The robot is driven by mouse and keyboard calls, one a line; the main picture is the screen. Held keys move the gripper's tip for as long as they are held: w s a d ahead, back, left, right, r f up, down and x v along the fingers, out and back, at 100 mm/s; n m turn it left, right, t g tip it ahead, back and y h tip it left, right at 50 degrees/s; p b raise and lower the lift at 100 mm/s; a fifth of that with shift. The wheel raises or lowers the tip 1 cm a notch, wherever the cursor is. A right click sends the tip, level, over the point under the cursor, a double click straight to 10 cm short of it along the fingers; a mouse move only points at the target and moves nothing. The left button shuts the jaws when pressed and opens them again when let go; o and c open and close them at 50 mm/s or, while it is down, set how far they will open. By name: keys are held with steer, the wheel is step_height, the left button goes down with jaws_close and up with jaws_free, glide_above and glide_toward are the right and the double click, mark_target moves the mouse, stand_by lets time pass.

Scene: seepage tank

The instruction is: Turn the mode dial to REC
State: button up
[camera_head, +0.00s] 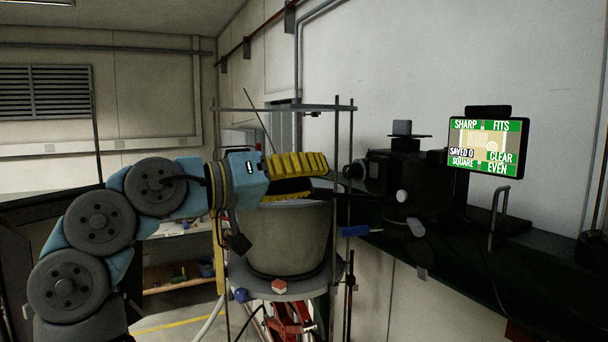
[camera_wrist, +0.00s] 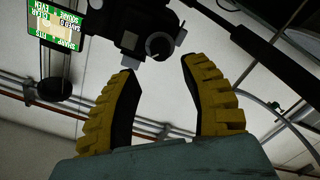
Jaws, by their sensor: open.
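A black camera (camera_head: 395,180) stands on the dark shelf to the right of my gripper. My gripper (camera_head: 322,178) has yellow ribbed fingers and is open and empty, pointing at the camera from the left, above the bucket. In the wrist view the two fingers of my gripper (camera_wrist: 158,68) stand apart, with the camera (camera_wrist: 128,22) beyond them and a round dark part (camera_wrist: 160,45) of it near the gap, apparently clear of both fingertips. I cannot tell which round part is the mode dial, and no REC marking is legible.
A monitor (camera_head: 487,147) behind the camera shows SHARP, FITS, SAVED 0, CLEAR, SQUARE and EVEN. A grey bucket (camera_head: 287,240) stands on a round plate between upright rods (camera_head: 333,215), close to my gripper. The dark shelf (camera_head: 455,265) runs along the wall at right.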

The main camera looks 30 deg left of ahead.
mark_target(346, 172)
steer(key=shift+p+x, duration=0.7)
steer(key=shift+x, duration=2.65)
steer(key=shift+d, duration=0.1)
jaws_close()
